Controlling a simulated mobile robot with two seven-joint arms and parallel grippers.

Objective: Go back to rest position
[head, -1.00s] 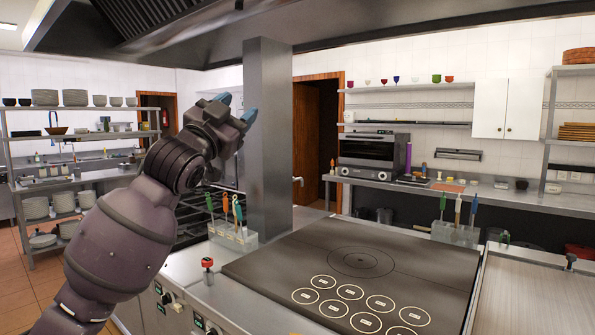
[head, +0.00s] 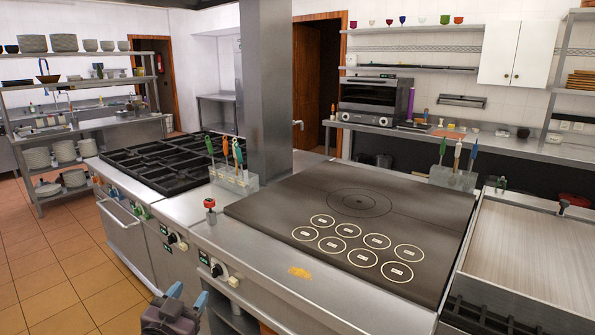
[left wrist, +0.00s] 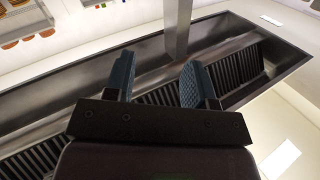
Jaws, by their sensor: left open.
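My left gripper (head: 186,300) shows at the bottom edge of the head view, low in front of the stove fronts, with blue fingertips spread apart and nothing between them. In the left wrist view the same gripper (left wrist: 160,80) has its two blue fingers apart and empty, pointing up towards the extractor hood (left wrist: 85,75) overhead. Most of the left arm is below the head view. My right gripper is in neither view.
A black gas range (head: 165,160) stands left. Utensil holders (head: 235,180) stand on the counter. The tiled floor (head: 60,270) at left is clear.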

